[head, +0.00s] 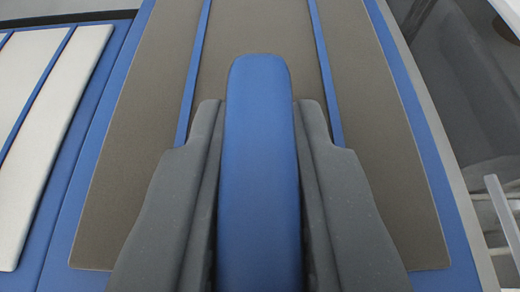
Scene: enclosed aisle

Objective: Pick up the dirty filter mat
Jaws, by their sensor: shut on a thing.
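The dirty filter mat (140,150) is a wide grey-brown panel crossed lengthwise by blue strips, and it fills the middle of the head view. A blue bar (260,200) with a rounded far end stands out in front of it and looks like its handle. My gripper (258,104) is shut on this bar, with one dark grey finger along each side. The bar and fingers hide the middle of the mat. I cannot tell whether the mat is lifted off what lies beneath it.
A pale, clean-looking mat (62,105) with blue strips lies at the left, beside the dirty one. A grey edge (445,140) runs along the right side. Beyond it are a dark area and a light rail (503,210) at the lower right.

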